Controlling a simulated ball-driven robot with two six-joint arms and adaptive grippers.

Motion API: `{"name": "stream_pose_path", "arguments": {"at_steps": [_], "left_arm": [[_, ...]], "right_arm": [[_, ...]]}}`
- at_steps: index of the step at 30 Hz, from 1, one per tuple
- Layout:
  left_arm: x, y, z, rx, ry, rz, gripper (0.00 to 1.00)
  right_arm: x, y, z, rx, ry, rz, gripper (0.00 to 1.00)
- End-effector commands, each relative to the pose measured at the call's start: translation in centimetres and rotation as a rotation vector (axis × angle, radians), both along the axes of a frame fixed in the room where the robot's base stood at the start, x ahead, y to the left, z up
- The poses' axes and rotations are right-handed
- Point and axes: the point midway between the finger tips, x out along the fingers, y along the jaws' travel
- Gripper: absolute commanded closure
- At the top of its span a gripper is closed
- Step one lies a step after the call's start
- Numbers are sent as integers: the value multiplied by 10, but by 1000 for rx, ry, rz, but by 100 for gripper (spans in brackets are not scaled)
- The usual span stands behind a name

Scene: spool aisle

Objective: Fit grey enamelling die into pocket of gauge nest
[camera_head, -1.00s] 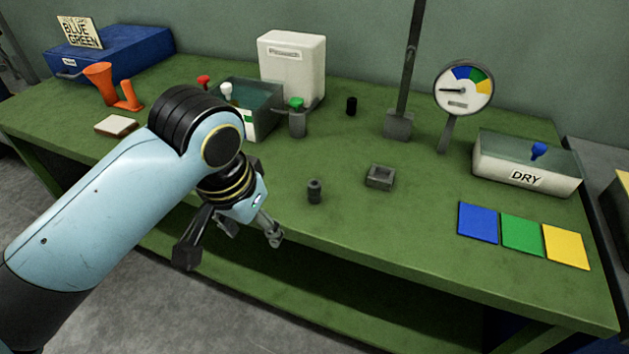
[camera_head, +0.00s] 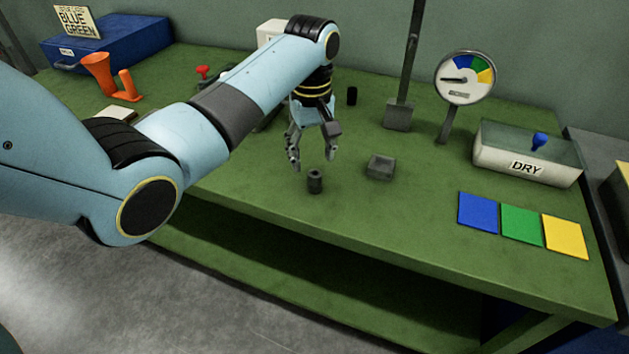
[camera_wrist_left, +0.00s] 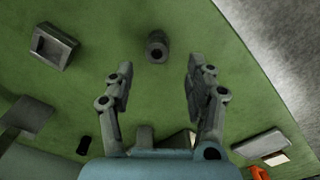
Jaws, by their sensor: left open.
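The grey enamelling die (camera_head: 315,181) is a small dark cylinder with a hole in its top, standing upright on the green bench. The gauge nest (camera_head: 380,167) is a small grey square block with a pocket in its top, to the right of the die. My left gripper (camera_head: 313,164) is open and empty, just above and behind the die. In the left wrist view the die (camera_wrist_left: 157,47) lies beyond the spread fingertips (camera_wrist_left: 158,72), apart from them. The nest also shows in that view (camera_wrist_left: 54,46), at upper left. My right gripper is not seen.
Behind the nest are a post with a block base (camera_head: 398,116), a dial gauge (camera_head: 464,78) and a small black cylinder (camera_head: 352,96). A DRY box (camera_head: 526,165) and blue (camera_head: 478,211), green and yellow cards lie right. The bench front is clear.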

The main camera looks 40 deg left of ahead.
Motion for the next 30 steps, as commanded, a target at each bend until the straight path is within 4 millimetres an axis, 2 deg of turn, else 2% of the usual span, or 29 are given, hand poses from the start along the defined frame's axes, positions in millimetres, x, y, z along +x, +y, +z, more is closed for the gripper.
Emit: {"name": "stream_pose_path", "arguments": {"at_steps": [5,13,16,22,23,30], "left_arm": [[0,-1,-15,0,1,-1,45],[0,-5,-55,0,2,-1,45],[0,-5,-62,1,-1,-2,45],[0,-5,-62,2,-1,-2,45],[0,-5,-62,2,-1,-2,46],[1,-5,-62,2,-1,-2,78]], "right_arm": [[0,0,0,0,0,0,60],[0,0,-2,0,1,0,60],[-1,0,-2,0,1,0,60],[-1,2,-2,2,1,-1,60],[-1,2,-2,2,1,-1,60],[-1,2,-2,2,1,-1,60]]}}
